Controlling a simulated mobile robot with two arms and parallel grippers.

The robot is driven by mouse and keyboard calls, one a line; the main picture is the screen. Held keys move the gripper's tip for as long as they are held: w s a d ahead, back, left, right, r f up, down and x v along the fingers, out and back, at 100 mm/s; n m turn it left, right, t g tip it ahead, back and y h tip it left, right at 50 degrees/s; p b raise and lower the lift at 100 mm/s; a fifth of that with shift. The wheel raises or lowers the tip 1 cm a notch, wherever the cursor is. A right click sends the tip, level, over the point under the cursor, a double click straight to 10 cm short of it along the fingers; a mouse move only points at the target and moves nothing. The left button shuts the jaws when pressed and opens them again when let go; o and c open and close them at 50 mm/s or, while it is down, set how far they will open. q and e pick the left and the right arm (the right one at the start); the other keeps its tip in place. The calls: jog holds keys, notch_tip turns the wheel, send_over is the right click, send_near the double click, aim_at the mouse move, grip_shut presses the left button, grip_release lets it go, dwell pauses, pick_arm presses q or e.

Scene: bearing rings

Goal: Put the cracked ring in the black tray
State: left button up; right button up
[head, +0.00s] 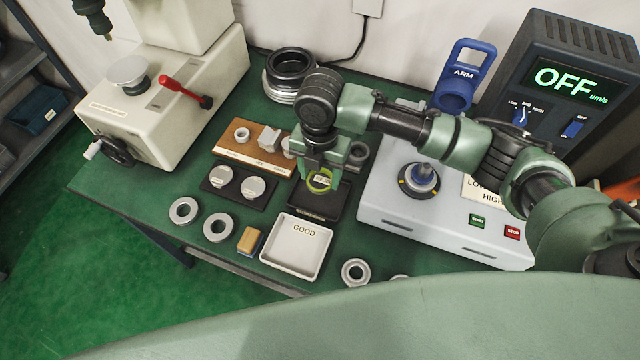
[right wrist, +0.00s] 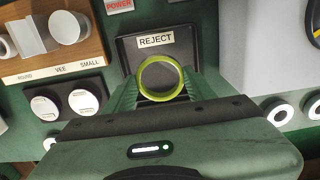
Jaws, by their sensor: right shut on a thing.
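A yellow-green ring (right wrist: 160,98) is held upright between the fingers of my right gripper (head: 327,172), and it also shows in the head view (head: 319,187). No crack can be made out on it at this size. The black tray (head: 318,212) lies beneath the gripper; its label reads REJECT in the right wrist view (right wrist: 128,52). The ring appears over this tray; whether it touches the tray floor cannot be told. My left gripper is not in view.
A white GOOD tray (head: 297,247) stands in front of the black tray. Grey rings (head: 184,211) (head: 356,272) lie on the green table. A wooden block holder (head: 250,152) and dark stand (head: 239,186) are left; a grey machine (head: 400,215) is close on the right.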

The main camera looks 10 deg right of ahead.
aim_at(320, 188)
jog(key=shift+f, duration=2.85)
jog(key=shift+f, duration=0.1)
jog(key=o, duration=1.5)
jog(key=shift+c, duration=0.2)
notch_tip(320, 188, up, 12)
jog(key=shift+r+b, duration=0.15)
jog(key=shift+b, duration=0.5)
jog(key=shift+s, duration=0.1)
